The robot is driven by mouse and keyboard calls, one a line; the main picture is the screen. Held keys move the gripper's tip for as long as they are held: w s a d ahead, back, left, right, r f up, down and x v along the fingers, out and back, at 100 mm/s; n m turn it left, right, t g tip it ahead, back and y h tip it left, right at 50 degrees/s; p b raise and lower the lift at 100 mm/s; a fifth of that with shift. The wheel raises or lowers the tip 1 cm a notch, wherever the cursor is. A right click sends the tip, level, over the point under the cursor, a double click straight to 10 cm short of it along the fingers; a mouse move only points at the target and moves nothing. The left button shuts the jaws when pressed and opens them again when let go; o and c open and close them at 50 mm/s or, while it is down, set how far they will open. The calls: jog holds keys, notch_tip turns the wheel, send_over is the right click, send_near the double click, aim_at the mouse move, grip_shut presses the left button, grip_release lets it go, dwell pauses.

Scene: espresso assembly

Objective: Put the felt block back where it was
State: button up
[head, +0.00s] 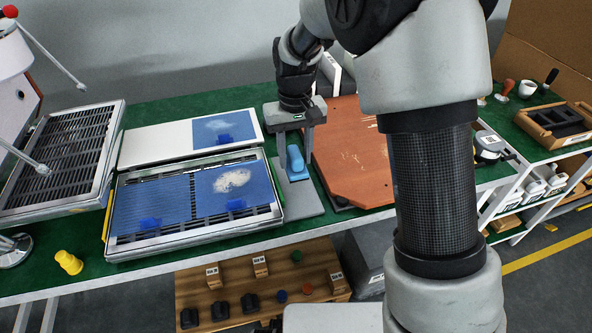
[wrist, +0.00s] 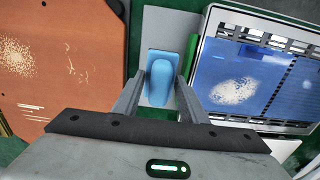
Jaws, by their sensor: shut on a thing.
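The felt block (wrist: 158,95), light blue with a rounded grip on a flat base, is between the two fingers of my gripper (wrist: 160,88). My gripper is shut on its grip. In the head view the block (head: 295,160) shows between the fingers of my gripper (head: 294,170), which point down. Under it is a flat grey plate (head: 306,206), between the orange board and the slatted tray. The block looks upright and low over the plate; I cannot tell whether it touches it.
Left of the plate stands a slatted metal tray (head: 275,221) with blue sheets bearing pale powder patches. Right of it lies an orange-brown board (head: 350,165). A white panel (head: 155,145) lies behind the tray.

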aim_at(295, 168)
jog(key=shift+f+b, duration=0.45)
jog(key=shift+f, duration=1.8)
jog(key=shift+f, duration=0.2)
jog(key=o, duration=0.7)
